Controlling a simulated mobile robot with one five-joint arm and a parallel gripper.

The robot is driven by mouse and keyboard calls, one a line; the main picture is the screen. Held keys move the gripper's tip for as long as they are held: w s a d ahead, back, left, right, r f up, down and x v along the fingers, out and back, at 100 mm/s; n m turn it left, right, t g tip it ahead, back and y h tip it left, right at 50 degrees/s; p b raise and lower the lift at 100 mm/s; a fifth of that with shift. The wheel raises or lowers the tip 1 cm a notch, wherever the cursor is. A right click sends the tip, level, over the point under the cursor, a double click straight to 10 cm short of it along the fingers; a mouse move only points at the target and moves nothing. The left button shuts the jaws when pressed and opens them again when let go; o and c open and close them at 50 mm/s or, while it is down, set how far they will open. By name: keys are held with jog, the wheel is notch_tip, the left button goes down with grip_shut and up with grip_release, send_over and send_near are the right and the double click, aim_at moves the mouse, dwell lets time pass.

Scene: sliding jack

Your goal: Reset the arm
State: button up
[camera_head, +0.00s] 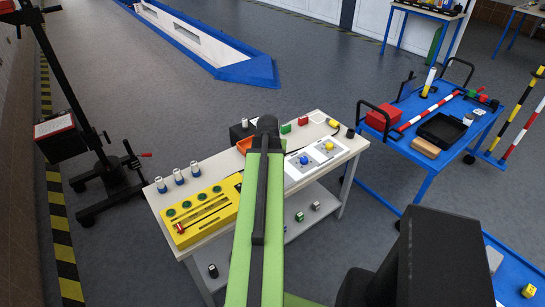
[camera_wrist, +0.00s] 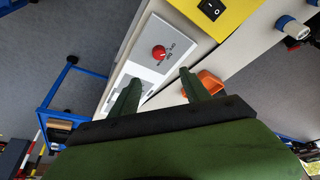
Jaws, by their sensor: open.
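My green arm (camera_head: 240,260) reaches forward over the middle of the white table. Its far end (camera_head: 267,125) is black. My gripper's fingers do not show clearly in the head view. In the wrist view my gripper (camera_wrist: 158,76) is open, with two green fingers apart and nothing between them. Past the fingers are a grey panel with a red knob (camera_wrist: 158,52) and an orange object (camera_wrist: 211,81) near the right finger. A yellow panel (camera_head: 190,212) with green buttons, slots and a red handle (camera_head: 180,228) lies on the table's left part.
The white table (camera_head: 346,146) also bears several small bottles at left and white plates (camera_head: 314,156) with blue and yellow knobs. A blue cart (camera_head: 415,160) with a red box (camera_head: 383,116) stands to the right. A black stand (camera_head: 75,85) is at left. Grey floor (camera_head: 160,110) behind is clear.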

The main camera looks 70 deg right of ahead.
dwell(0.3)
jog(key=w+a+n+t, duration=0.1)
jog(key=w+a, duration=0.3)
jog(key=w, duration=0.3)
jog(key=w+a+n, duration=0.2)
jog(key=w+a, duration=0.2)
jog(key=w, duration=0.3)
jog(key=w+a+n+t, duration=0.1)
jog(key=w+a, duration=0.3)
jog(key=w, duration=0.4)
jog(key=w+a+n+y, duration=0.1)
jog(key=w+a+n, duration=0.1)
jog(key=w+a, duration=0.55)
jog(key=w+a+n+y, duration=0.15)
jog(key=w+a, duration=0.35)
jog(key=a, duration=0.5)
jog(key=w+a+f+n+y, duration=0.1)
jog(key=w+a+n, duration=0.15)
jog(key=a, duration=0.85)
jog(key=w+a+n, duration=0.2)
jog(key=a+n, duration=0.1)
jog(key=a, duration=0.8)
jog(key=s+a+n+g, duration=0.2)
jog(key=s+a, duration=0.4)
jog(key=a, duration=0.4)
jog(key=shift+s+a+f+g+y, duration=0.3)
jog(key=shift+f+g+y, duration=0.15)
jog(key=shift+g, duration=0.05)
